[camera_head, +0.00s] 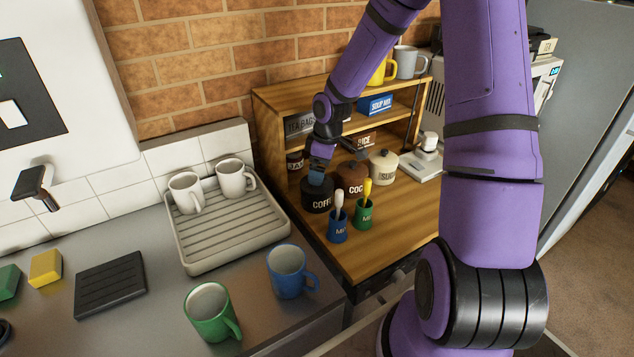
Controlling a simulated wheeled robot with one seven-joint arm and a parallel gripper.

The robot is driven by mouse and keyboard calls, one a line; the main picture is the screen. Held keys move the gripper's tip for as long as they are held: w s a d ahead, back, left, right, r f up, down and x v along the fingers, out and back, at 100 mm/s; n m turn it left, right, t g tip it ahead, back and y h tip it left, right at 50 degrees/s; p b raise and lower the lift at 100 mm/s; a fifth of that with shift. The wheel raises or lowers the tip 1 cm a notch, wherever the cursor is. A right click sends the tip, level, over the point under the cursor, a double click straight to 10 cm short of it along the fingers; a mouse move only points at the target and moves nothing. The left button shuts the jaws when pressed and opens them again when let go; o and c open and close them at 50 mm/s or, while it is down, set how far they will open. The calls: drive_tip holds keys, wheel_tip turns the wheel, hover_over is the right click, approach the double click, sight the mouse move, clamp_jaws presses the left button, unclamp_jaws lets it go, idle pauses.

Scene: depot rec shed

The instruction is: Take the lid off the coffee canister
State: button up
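The coffee canister (318,202) is dark, with a white label of which "COFF" is readable. It stands upright on the wooden counter in front of the shelf unit. My gripper (316,178) points down directly over the canister's top, with its bluish fingertips at or just above the lid. The fingers cover the middle of the lid, so I cannot see a knob or whether they touch it. I cannot make out a gap between lid and canister. The view is too small to show whether the fingers are open or shut.
A brown cocoa canister (352,181) stands close right of it, then a cream sugar canister (383,166). A blue pot (338,231) and a green pot (363,214), each holding a spoon, stand in front. A jam jar (295,164) is behind left. Wooden counter is clear at right.

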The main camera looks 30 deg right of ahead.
drive_tip(key=shift+w+a+f, duration=0.15)
drive_tip(key=shift+f, duration=0.75)
drive_tip(key=shift+w+a+f, duration=0.1)
drive_tip(key=shift+w+f, duration=0.05)
drive_tip(key=shift+f, duration=0.75)
drive_tip(key=c, duration=0.8)
drive_tip(key=shift+s, duration=0.1)
